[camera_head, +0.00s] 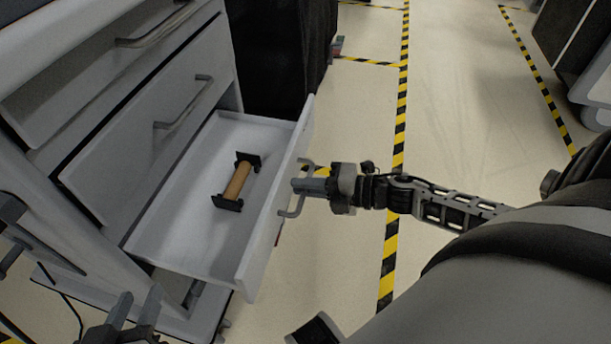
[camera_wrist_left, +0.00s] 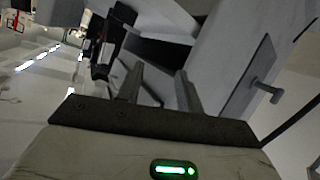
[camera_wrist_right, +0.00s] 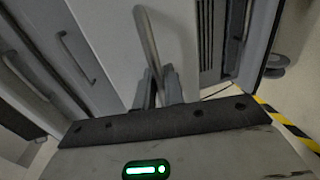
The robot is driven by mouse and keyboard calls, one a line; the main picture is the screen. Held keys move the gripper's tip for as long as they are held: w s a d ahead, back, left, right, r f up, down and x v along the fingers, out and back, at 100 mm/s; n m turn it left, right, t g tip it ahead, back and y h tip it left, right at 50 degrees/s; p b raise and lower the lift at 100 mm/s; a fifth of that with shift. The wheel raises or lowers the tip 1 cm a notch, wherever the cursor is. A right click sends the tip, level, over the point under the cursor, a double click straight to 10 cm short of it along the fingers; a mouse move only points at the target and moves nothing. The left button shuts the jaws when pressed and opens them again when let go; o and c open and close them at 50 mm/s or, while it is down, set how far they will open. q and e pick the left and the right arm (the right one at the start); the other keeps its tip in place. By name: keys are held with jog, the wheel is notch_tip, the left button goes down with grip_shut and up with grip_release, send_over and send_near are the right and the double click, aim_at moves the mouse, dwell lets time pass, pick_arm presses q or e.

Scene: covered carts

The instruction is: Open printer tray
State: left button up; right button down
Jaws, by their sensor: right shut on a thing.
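The bottom drawer (camera_head: 165,235) of the grey cabinet is pulled out. A tan cylinder with black square ends (camera_head: 238,183) lies inside it. My right gripper (camera_head: 298,187) is shut on the drawer's handle (camera_head: 294,208) at its outer face; the handle also shows as a bar in the right wrist view (camera_wrist_right: 147,40), running down between the fingers. My left gripper (camera_head: 135,308) is open and empty, low at the left near the cabinet's base. Its two fingers stand apart in the left wrist view (camera_wrist_left: 158,88).
Two closed drawers with bar handles (camera_head: 185,103) sit above the open one. A dark covered block (camera_head: 280,55) stands behind the cabinet. Yellow-black tape (camera_head: 400,130) marks the floor. A cart (camera_head: 590,85) stands at the far right.

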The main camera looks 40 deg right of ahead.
pick_arm(q)
jog(key=shift+s, duration=0.15)
pick_arm(e)
jog(key=c, duration=1.7)
grip_release()
